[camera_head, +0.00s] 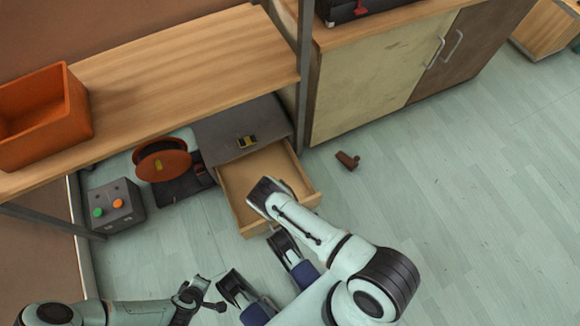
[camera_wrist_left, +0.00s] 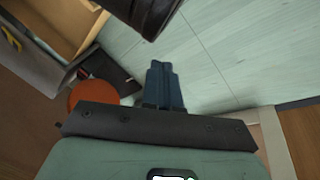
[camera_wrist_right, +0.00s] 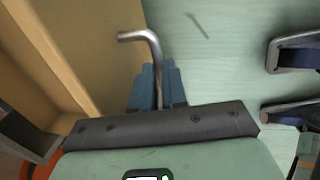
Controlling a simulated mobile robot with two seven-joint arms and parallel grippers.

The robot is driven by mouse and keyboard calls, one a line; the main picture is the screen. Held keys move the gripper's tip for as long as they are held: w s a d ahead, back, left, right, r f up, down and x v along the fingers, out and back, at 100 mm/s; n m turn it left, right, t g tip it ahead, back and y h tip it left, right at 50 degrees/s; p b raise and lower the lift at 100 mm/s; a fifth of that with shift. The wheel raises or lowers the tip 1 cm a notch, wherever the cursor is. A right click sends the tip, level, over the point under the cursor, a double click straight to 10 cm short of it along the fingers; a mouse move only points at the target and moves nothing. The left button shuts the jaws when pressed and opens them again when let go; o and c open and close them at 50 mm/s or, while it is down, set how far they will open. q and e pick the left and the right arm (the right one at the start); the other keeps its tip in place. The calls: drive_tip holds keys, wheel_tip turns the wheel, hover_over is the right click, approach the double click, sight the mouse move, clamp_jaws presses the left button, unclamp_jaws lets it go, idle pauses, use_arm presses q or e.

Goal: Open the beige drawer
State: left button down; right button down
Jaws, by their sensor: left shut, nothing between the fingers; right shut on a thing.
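The beige drawer (camera_head: 258,165) is pulled partway out of a grey cabinet (camera_head: 222,131) under the wooden bench, and its empty inside shows. My right arm reaches over its front, hiding part of it and the gripper's fingers in the head view. In the right wrist view, my right gripper (camera_wrist_right: 158,88) is shut on the bent metal handle (camera_wrist_right: 151,45), beside the drawer's wooden front (camera_wrist_right: 84,45). My left gripper (camera_wrist_left: 163,80) is shut and empty, held low above the floor, apart from the drawer. A corner of the drawer (camera_wrist_left: 75,22) shows in the left wrist view.
An orange bin (camera_head: 42,115) stands on the bench (camera_head: 170,75). Below are an orange disc-shaped thing (camera_head: 162,160) and a grey button box (camera_head: 117,205). A small brown object (camera_head: 347,160) lies on the floor, right of the drawer. Floor further right is clear.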

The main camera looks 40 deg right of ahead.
drive_tip(key=c, duration=1.2)
unclamp_jaws()
drive_tip(key=shift+o, duration=0.2)
drive_tip(key=shift+r, duration=0.1)
